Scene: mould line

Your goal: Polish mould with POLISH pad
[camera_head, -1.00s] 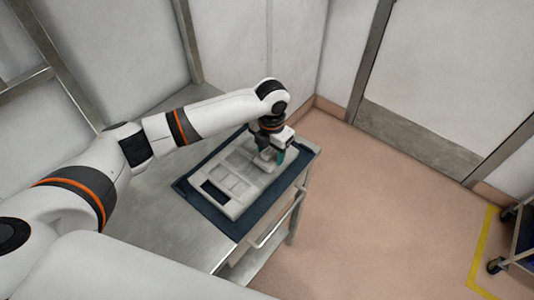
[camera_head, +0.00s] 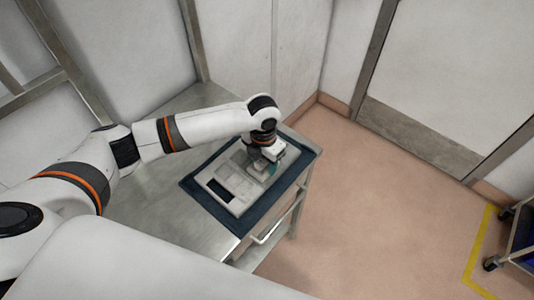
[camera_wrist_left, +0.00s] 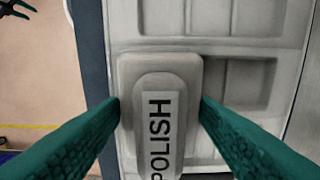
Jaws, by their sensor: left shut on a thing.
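The grey mould (camera_head: 226,190) with shallow square recesses lies on a dark blue mat (camera_head: 237,223) on a metal cart. The wrist view also shows the mould (camera_wrist_left: 250,50) with its recesses. The pad (camera_wrist_left: 150,75), light grey and labelled POLISH, sits between the green fingers of my left gripper (camera_wrist_left: 160,110). The left gripper (camera_head: 268,167) is shut on the pad, over the far right part of the mould in the head view. The pad overlaps the mould in the wrist view; I cannot tell if they touch. My right gripper is not in view.
The metal cart top (camera_head: 165,190) is bare left of the mat. A cart handle (camera_head: 270,232) juts out at its front right side. Walls stand behind. Open floor (camera_head: 390,220) lies to the right, with a yellow line (camera_head: 480,245) and a wheeled trolley (camera_head: 520,240).

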